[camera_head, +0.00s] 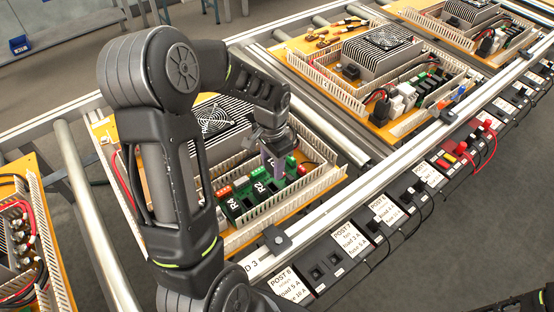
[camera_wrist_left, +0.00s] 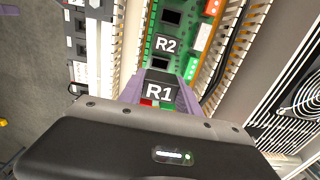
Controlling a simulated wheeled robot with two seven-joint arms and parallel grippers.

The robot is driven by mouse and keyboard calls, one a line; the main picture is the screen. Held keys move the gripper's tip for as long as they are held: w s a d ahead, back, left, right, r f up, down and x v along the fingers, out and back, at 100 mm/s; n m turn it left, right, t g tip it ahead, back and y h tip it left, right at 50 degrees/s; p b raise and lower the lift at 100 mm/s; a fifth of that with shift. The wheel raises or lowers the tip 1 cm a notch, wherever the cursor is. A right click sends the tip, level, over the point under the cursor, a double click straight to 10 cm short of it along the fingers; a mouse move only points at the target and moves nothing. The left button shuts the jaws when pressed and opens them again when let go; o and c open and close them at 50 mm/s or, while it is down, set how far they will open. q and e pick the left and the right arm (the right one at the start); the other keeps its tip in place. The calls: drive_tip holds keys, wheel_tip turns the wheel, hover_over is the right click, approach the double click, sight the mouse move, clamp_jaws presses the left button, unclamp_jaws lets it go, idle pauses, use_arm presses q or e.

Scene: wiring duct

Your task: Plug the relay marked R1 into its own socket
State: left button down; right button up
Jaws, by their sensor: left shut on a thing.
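My left gripper (camera_head: 273,157) is over the green relay board (camera_head: 240,205) in the nearest full panel, pointing down. In the left wrist view its purple fingers (camera_wrist_left: 158,92) are shut on the relay marked R1 (camera_wrist_left: 160,91), a dark block with a white label facing the camera. The R2 position (camera_wrist_left: 166,45) lies just beyond it on the green board, with a dark socket (camera_wrist_left: 171,17) further along. The R1 socket is hidden under the gripper and relay. I cannot tell whether the relay touches the board. My right gripper is not in view.
White slotted ducts (camera_head: 285,208) run close around the board. Red terminal blocks (camera_head: 224,192) and a finned unit with a fan (camera_head: 214,118) stand beside it. A rail with labelled posts (camera_head: 288,285) runs along the front. More panels stand on the conveyor at right.

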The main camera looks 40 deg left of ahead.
use_arm(q)
drive_tip(key=shift+s, duration=0.1)
drive_tip(key=b, duration=0.5)
hover_over(273, 189)
drive_tip(key=shift+f, duration=2.9)
drive_tip(key=shift+s+f+b, duration=0.1)
drive_tip(key=shift+f+b, duration=0.7)
drive_tip(key=shift+f, duration=0.25)
drive_tip(key=c, duration=1.1)
unclamp_jaws()
drive_tip(key=shift+o, duration=0.2)
drive_tip(key=shift+r, duration=0.2)
drive_tip(key=shift+r+p, duration=1.9)
drive_tip(key=shift+r, duration=0.45)
